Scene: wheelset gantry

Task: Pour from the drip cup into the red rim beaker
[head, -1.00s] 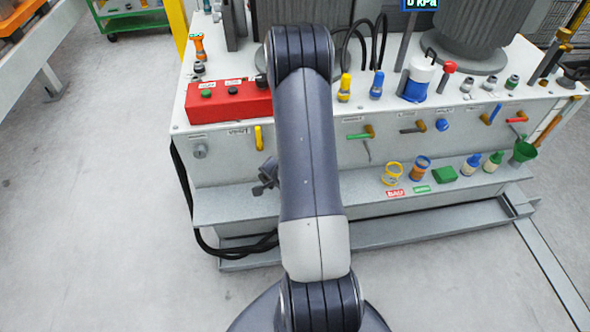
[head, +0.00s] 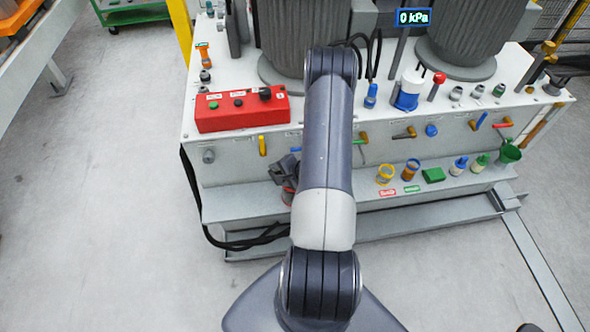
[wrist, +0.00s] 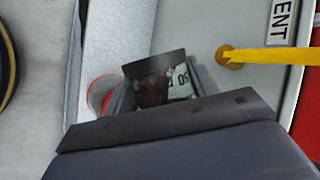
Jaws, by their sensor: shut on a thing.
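My gripper (head: 284,170) is low at the front of the bench, left of my arm in the head view. In the wrist view its dark jaws (wrist: 155,88) are shut on a cup with dark brown contents and a pale marked side (wrist: 181,84), which I take to be the drip cup. The red rim beaker (wrist: 101,94) stands on the grey shelf, just left of the held cup in the wrist view and partly hidden by the gripper. Its red rim (head: 288,193) shows in the head view beside my arm. I cannot tell whether anything is flowing.
A yellow-rimmed beaker (head: 385,174), a blue-rimmed beaker (head: 411,169), a green block (head: 433,174), small bottles and a green cup (head: 509,153) stand right on the shelf. A yellow handle (wrist: 270,56) projects from the panel near the gripper. A red control box (head: 241,109) is above.

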